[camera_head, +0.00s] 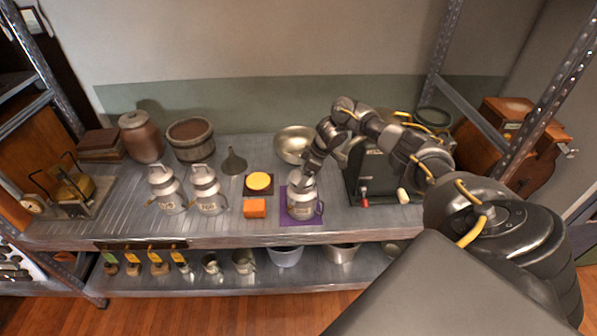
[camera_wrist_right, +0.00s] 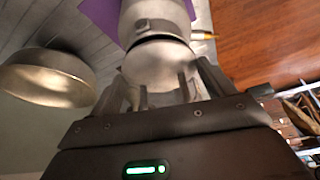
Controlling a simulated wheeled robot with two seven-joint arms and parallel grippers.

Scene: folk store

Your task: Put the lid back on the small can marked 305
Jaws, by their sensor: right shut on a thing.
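A small silver can (camera_head: 302,207) with a side handle stands upright on a purple mat (camera_head: 286,214); its marking is too small to read surely. The can also shows at the top of the right wrist view (camera_wrist_right: 155,14). My right gripper (camera_head: 310,170) reaches down over the can's top. In the wrist view the right gripper (camera_wrist_right: 160,95) is shut on a silver domed lid (camera_wrist_right: 158,66). The lid lines up with the can's mouth, with a dark band between them; I cannot tell whether it is fully seated. My left gripper is not in view.
Two similar lidded cans (camera_head: 167,190) (camera_head: 208,192) stand to the left. An orange block (camera_head: 254,208), a yellow disc (camera_head: 259,181) and a funnel (camera_head: 234,162) lie between. A metal bowl (camera_head: 294,142) stands behind, and a dark machine (camera_head: 378,178) stands close on the right.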

